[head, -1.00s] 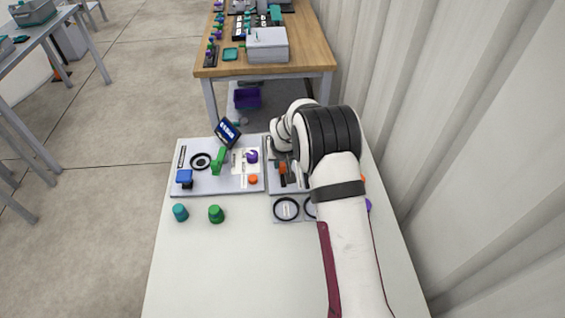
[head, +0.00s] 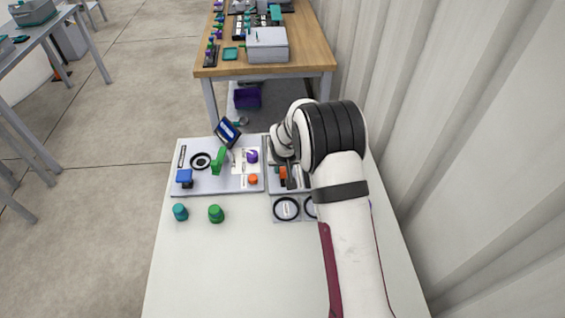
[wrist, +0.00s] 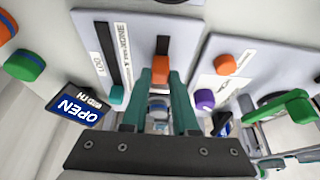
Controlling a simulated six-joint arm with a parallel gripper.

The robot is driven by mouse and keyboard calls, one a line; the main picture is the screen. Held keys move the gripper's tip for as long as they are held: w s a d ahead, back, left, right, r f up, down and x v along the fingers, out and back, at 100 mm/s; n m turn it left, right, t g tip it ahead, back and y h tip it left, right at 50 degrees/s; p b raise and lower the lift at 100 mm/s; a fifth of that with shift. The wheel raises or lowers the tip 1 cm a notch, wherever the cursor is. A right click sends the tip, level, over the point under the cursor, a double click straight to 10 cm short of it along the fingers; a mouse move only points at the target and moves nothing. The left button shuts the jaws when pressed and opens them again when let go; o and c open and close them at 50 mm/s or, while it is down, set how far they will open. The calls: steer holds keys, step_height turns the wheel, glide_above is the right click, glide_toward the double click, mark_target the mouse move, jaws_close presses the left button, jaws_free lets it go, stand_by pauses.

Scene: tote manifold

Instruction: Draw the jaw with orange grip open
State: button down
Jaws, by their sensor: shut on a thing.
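The orange grip (wrist: 160,69) is a small block in front of a dark slot in a light grey panel (wrist: 140,30). My gripper (wrist: 160,82) has its two teal fingers close together on the orange grip in the wrist view, one at each side. In the head view, the orange grip (head: 283,173) shows just left of my arm. My arm hides most of that panel there, and the jaw itself cannot be made out.
A second slot with a teal piece (wrist: 116,94) lies left of the grip. A tilted blue "OPEN" display (head: 227,132) stands behind the left panel (head: 210,188), which bears a green handle (head: 218,161). Teal (head: 180,212) and green (head: 216,214) knobs stand in front. A ribbed wall is close on the right.

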steer(key=shift+s, duration=1)
steer(key=c, duration=0.7)
jaws_free()
steer(key=v, duration=1.5)
steer(key=shift+s+r, duration=0.2)
steer(key=shift+r, duration=0.15)
